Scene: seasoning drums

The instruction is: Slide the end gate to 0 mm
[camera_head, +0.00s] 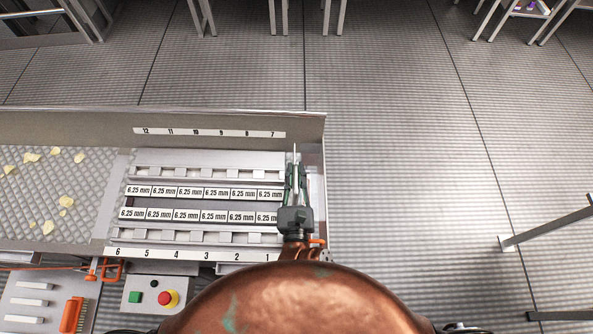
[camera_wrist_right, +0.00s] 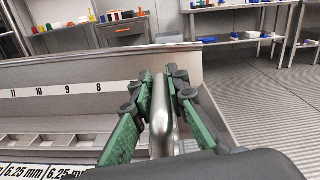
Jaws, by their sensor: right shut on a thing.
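The end gate stands at the right end of the machine bed. Its upright metal handle (camera_wrist_right: 161,115) shows in the right wrist view, between the two green-padded fingers of my right gripper (camera_wrist_right: 170,90). In the head view my right gripper (camera_head: 295,175) points away from me over the right end of the bed, shut on this handle. The gate's plate and its exact opening are largely hidden by the gripper. My left gripper does not show in either view.
Rows of 6.25 mm labels (camera_head: 203,193) and numbered strips (camera_head: 210,132) lie left of the gripper. A control box (camera_head: 152,296) with a red stop button and an orange brush (camera_head: 72,314) are front left. A raised back wall (camera_head: 60,124) borders the bed.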

